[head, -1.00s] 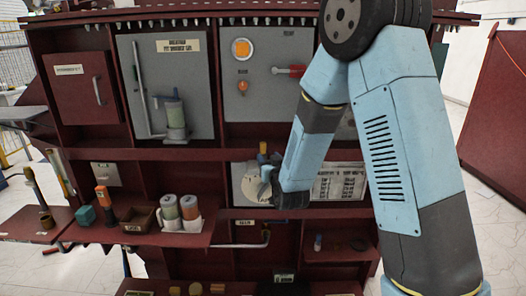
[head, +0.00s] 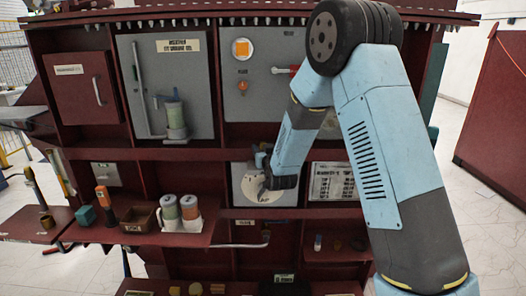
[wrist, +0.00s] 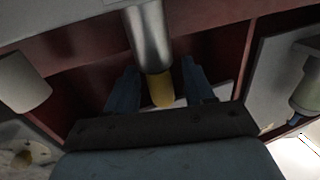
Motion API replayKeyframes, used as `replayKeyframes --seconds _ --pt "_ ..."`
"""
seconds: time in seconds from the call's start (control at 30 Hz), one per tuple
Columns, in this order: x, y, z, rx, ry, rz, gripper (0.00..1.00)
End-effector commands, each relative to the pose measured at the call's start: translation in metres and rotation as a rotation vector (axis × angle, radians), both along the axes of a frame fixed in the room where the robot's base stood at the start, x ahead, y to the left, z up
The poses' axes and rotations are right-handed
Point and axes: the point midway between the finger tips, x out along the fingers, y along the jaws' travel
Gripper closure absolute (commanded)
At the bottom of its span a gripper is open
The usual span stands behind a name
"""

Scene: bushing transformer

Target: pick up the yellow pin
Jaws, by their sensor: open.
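In the wrist view a yellow pin end (wrist: 161,88) sticks out of a shiny metal cylinder (wrist: 148,38). My gripper (wrist: 161,75) is open, with one blue-grey finger on each side of the yellow end. A gap shows on both sides, so the fingers do not appear to press on it. In the head view my gripper (head: 263,160) is in front of the light panel with a round white plate (head: 258,190) in the middle bay. The yellow pin cannot be made out there.
A shelf at the left holds two capped cylinders (head: 169,212), a small brown box (head: 139,218) and an orange-topped tool (head: 103,197). A printed sheet (head: 332,182) is right of my gripper. A bent metal handle (head: 240,245) is below. Shelf edges surround the bay.

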Motion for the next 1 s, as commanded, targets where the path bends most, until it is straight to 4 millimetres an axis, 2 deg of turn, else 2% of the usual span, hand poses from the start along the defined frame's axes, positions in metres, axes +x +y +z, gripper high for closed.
replayKeyframes --seconds 0.13,0.67,1.0 --pt "-0.0002 -0.0001 0.0002 0.0 0.0 0.0 0.48" --pt "-0.0004 0.0 0.0004 0.0 -0.001 0.0 0.99" --pt "-0.0002 -0.0001 0.0064 0.001 -0.002 0.0 1.0"
